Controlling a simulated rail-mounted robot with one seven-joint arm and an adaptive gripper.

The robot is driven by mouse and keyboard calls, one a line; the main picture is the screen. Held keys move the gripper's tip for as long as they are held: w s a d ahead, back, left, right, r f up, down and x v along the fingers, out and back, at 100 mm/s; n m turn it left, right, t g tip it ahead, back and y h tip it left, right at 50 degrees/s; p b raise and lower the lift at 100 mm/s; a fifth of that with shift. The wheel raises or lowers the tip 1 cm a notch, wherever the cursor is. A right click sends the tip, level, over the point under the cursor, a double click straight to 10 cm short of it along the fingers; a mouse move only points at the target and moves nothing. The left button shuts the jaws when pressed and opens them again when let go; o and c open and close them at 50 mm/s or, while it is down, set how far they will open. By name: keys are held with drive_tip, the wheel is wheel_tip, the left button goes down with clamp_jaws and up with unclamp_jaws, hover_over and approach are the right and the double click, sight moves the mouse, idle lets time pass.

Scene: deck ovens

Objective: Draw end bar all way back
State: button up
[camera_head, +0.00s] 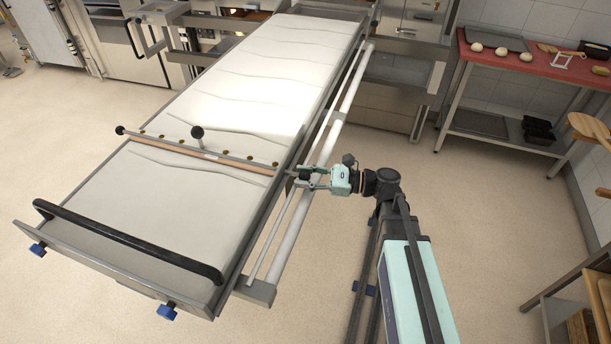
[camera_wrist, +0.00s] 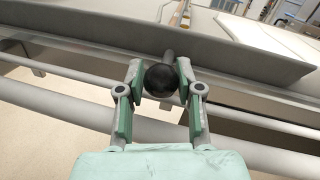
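The end bar (camera_head: 215,156) is a thin metal crossbar with brass-coloured studs and a wooden strip, lying across the pale loader belt (camera_head: 250,90) toward its near end. It has a black knob at its left end and an upright black knob on top. My gripper (camera_head: 297,178) is at the bar's right end, beside the loader's right side rail. In the wrist view, a round black end knob (camera_wrist: 161,80) on a short rod sits between my two finger pads (camera_wrist: 161,82), which appear to touch it on both sides. In the head view my fingers mostly hide this knob.
A black curved handle (camera_head: 130,240) spans the loader's near end. A white tube (camera_head: 310,205) runs along its right side, below my gripper. Ovens stand at the far end. A red-topped table (camera_head: 545,68) with dough balls is at right. Floor between is clear.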

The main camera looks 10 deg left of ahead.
drive_tip(key=o, duration=0.3)
drive_tip(key=shift+s+a, duration=0.1)
drive_tip(key=shift+s, duration=0.25)
drive_tip(key=shift+w, duration=0.1)
drive_tip(key=shift+d, duration=0.4)
drive_tip(key=d, duration=1.1)
drive_tip(key=shift+d, duration=0.15)
drive_tip(key=shift+n, duration=0.3)
